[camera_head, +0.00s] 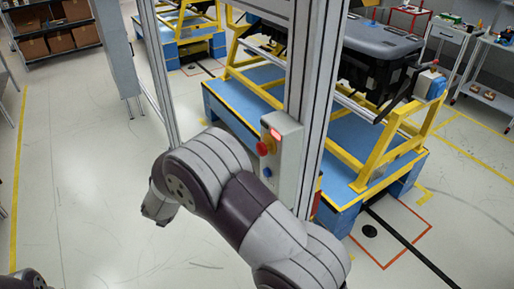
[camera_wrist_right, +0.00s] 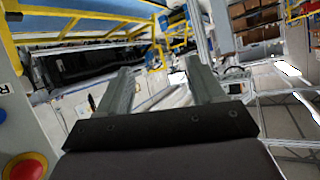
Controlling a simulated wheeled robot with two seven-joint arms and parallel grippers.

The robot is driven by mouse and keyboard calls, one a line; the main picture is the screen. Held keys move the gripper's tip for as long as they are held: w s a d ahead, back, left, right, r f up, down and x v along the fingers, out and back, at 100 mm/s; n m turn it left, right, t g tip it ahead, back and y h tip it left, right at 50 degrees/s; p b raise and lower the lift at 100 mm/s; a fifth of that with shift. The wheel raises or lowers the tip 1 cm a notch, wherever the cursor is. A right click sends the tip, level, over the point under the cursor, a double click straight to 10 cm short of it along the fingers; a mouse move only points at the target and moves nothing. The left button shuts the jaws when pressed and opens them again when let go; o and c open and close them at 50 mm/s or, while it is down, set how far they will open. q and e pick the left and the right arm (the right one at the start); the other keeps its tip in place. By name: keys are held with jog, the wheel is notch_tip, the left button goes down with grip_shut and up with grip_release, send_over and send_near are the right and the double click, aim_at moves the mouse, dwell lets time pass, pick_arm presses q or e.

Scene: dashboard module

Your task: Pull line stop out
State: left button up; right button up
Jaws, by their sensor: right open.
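The line stop is a red button (camera_head: 263,148) on the side of a grey control box (camera_head: 288,160) fixed to a metal post. A lit red lamp (camera_head: 276,135) sits above it. In the right wrist view the red button (camera_wrist_right: 25,168) is at the bottom left corner, partly cut off, with a blue button (camera_wrist_right: 2,116) above it. My right gripper (camera_wrist_right: 160,68) is open and empty, its fingers pointing past the box, to the right of the button and not touching it. In the head view my right arm crosses before the post; its fingers cannot be made out. My left gripper is out of view.
Behind the post, a yellow frame (camera_head: 378,160) on a blue platform (camera_head: 340,150) carries a black dashboard module (camera_head: 375,55). The floor (camera_head: 75,170) at left is clear. Shelves with boxes stand at the back left.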

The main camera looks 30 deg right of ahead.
notch_tip(320, 180, up, 2)
jog(key=d+m+h, duration=0.3)
jog(key=h, duration=0.2)
jog(key=m+g+h, duration=0.6)
jog(key=g+h, duration=0.2)
jog(key=g, duration=0.2)
send_near(259, 151)
jog(key=shift+g, duration=0.4)
jog(key=d+p, duration=0.2)
jog(key=d, duration=0.1)
jog(key=d+p, duration=0.2)
jog(key=d, duration=0.1)
jog(key=w+d+p, duration=0.1)
jog(key=d+p, duration=0.1)
jog(key=d, duration=0.1)
jog(key=shift+d, duration=0.2)
jog(key=shift+w+d+f+p, duration=0.1)
jog(key=shift+d+f+p, duration=0.05)
jog(key=shift+d+p, duration=0.15)
